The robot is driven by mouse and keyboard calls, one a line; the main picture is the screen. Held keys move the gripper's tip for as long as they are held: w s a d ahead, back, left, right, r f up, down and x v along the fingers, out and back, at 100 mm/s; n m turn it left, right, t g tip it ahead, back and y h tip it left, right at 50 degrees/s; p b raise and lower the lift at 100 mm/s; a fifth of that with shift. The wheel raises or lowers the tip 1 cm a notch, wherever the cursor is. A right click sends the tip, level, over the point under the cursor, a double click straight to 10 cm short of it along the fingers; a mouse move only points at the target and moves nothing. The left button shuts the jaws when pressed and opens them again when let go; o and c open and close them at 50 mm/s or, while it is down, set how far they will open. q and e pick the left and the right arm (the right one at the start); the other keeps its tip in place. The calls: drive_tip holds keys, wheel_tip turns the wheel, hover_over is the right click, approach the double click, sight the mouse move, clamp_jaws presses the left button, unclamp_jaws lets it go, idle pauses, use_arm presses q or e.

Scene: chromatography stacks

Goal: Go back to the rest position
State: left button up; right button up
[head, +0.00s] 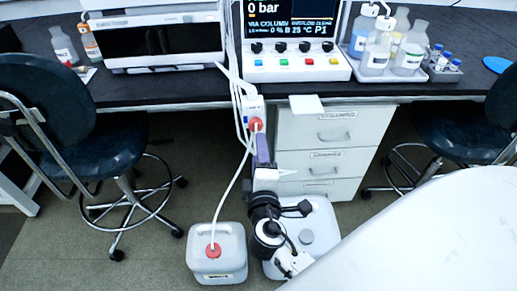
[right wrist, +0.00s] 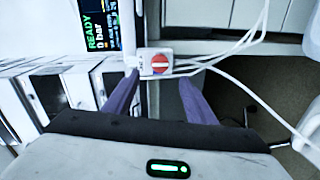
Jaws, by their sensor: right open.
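My right gripper (right wrist: 159,80) is open, with its two purple fingers apart and nothing held between them. In the head view this gripper (head: 262,148) points away from me, just below a small white valve box with a red knob (head: 256,124). In the right wrist view the red-knobbed valve box (right wrist: 157,65) lies straight ahead of the gap between the fingertips. Whether the fingers touch the box cannot be told. My left gripper is in neither view.
White tubes hang from the valve box. A drawer cabinet (head: 335,160), a black bench (head: 170,88) and stools (head: 95,145) (head: 455,115) stand beyond.

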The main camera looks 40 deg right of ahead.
idle(0.4)
use_arm(q)
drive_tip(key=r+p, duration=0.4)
drive_tip(key=p, duration=0.1)
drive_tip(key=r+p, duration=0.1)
drive_tip(key=p, duration=0.2)
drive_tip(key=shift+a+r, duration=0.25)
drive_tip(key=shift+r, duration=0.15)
use_arm(e)
drive_tip(key=s+a+f+m+g+y, duration=0.2)
drive_tip(key=s+a+f+m+y, duration=0.2)
drive_tip(key=s+a, duration=0.3)
drive_tip(key=s+a+f+m+g+y, duration=0.3)
drive_tip(key=s+a+f+y, duration=0.4)
drive_tip(key=s, duration=0.4)
drive_tip(key=shift+s+m, duration=0.15)
drive_tip(key=shift+m, duration=0.25)
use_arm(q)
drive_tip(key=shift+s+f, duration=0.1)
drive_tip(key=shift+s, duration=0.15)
use_arm(e)
drive_tip(key=shift+d, duration=0.1)
